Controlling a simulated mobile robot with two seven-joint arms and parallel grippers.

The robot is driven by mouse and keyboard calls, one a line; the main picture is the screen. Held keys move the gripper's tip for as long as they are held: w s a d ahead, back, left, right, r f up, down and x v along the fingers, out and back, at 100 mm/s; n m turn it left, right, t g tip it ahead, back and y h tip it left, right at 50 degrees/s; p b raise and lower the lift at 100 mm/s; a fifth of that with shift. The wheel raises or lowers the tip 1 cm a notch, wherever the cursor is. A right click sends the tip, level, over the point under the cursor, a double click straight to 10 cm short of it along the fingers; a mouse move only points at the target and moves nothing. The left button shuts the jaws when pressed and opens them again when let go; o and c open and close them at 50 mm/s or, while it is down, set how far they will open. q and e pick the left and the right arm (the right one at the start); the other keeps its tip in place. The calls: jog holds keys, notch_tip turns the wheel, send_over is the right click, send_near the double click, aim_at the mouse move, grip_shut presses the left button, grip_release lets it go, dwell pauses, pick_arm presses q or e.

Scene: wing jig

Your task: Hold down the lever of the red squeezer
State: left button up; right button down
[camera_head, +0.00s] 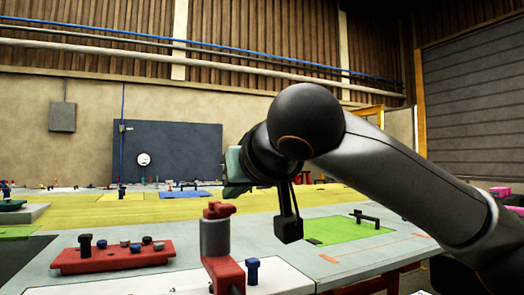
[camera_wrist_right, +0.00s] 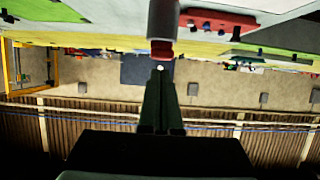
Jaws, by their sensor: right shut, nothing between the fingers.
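The red squeezer (camera_head: 221,268) stands at the front of the table, with a red base, a grey cylinder and a red top piece (camera_head: 218,210). In the right wrist view, which is upside down, its grey cylinder (camera_wrist_right: 163,18) and red top show straight ahead of the fingers. My right gripper (camera_head: 230,190) is just above the red top in the head view. In the wrist view its dark green fingers (camera_wrist_right: 160,70) are together, empty, with their tips close to the red top. I cannot tell whether they touch it. My left gripper is not in view.
A red block with several knobs (camera_head: 115,260) lies left of the squeezer. A short blue peg (camera_head: 252,270) stands just right of it. A green mat (camera_head: 350,231) with a black handle lies farther right. Yellow tabletop (camera_head: 110,211) stretches behind.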

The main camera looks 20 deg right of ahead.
jog(key=v, duration=1)
jog(key=shift+r, duration=0.25)
jog(key=shift+w, duration=0.15)
